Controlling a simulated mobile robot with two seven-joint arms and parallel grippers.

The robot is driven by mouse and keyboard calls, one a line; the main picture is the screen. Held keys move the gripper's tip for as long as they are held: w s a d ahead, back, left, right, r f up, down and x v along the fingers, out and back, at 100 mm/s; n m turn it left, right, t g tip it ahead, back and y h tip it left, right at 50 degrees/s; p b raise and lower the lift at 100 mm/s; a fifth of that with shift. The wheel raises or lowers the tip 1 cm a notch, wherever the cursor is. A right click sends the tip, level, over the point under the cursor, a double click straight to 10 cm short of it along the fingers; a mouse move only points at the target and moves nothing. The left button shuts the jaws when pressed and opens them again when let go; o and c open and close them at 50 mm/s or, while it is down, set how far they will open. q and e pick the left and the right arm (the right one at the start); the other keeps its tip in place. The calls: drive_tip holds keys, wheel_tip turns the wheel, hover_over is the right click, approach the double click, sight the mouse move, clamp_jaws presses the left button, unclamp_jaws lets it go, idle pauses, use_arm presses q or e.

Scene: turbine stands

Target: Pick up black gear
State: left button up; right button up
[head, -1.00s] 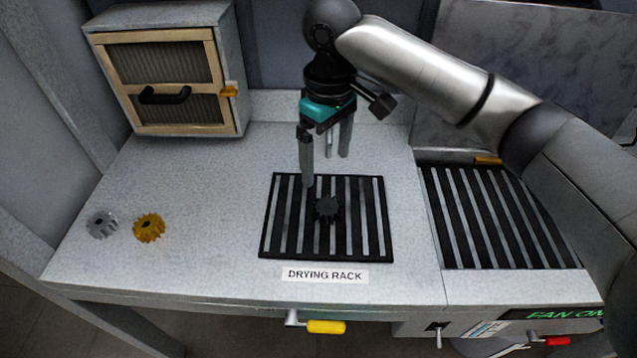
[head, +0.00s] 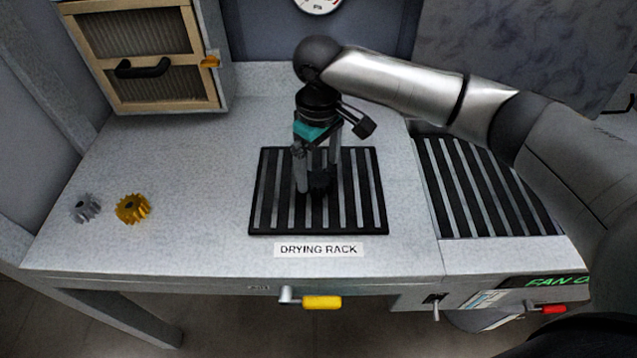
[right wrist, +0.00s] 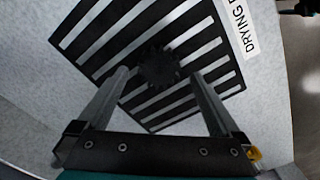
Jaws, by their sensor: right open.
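The black gear (head: 320,184) lies on the black slatted drying rack (head: 377,205), partly hidden behind my right gripper in the head view. My right gripper (head: 318,186) points down over the rack, its fingers on either side of the gear. In the right wrist view the gear (right wrist: 158,69) shows between and just past the tips of the open fingers (right wrist: 158,74). I cannot tell whether the fingertips touch the rack. My left gripper is not in view.
A grey gear (head: 86,207) and a golden gear (head: 132,208) lie at the table's left. A wooden-framed cabinet (head: 150,103) stands at the back left. A second slatted grate (head: 485,190) is at right.

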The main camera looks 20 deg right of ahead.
sight(319, 179)
drive_tip(key=shift+f+b, duration=0.3)
drive_tip(key=shift+f, duration=1.25)
drive_tip(key=shift+c, duration=0.2)
clamp_jaws()
drive_tip(key=shift+w+r, duration=0.1)
